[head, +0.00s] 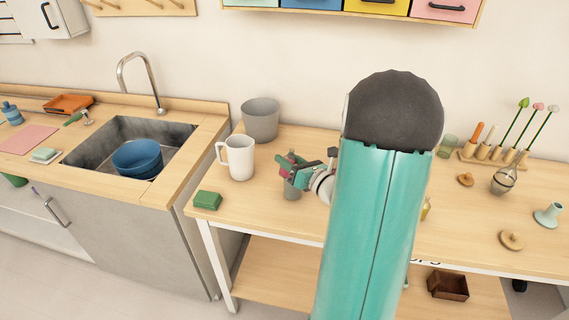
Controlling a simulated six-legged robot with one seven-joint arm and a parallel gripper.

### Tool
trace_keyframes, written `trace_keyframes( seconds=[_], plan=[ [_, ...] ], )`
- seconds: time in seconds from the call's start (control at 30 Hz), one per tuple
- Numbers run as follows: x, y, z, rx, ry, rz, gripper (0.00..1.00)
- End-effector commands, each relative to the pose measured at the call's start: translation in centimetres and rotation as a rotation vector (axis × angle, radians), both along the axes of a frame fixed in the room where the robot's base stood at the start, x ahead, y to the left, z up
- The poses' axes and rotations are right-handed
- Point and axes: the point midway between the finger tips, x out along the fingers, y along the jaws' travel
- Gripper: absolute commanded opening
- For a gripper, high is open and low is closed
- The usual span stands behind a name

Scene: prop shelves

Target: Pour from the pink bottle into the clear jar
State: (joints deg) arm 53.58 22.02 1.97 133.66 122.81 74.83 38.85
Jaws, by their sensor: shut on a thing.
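My gripper (311,176) is at the left of my teal arm, low over the wooden table. It is shut on the pink bottle (291,163), which shows as a small pink shape, tilted and partly covered by the gripper. A small greyish see-through vessel, which looks like the clear jar (292,190), stands on the table right under the bottle. Its rim is hidden by the bottle and gripper. I cannot tell whether they touch or whether anything flows.
A white mug (238,157) and a grey pot (260,120) stand left of the gripper. A green block (207,200) lies at the table's left edge. A sink (125,145) holds a blue bowl (137,158). My arm hides the table's middle; a tool rack (490,155) stands right.

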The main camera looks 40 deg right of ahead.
Motion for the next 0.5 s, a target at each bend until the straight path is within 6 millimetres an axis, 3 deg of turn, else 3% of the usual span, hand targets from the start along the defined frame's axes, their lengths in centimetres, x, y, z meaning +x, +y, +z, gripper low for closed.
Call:
trace_keyframes(
  seconds=[0.5],
  plan=[
    [0.0, 1.9, -1.2, 0.757, 0.031, 0.001, 0.08]
  ],
)
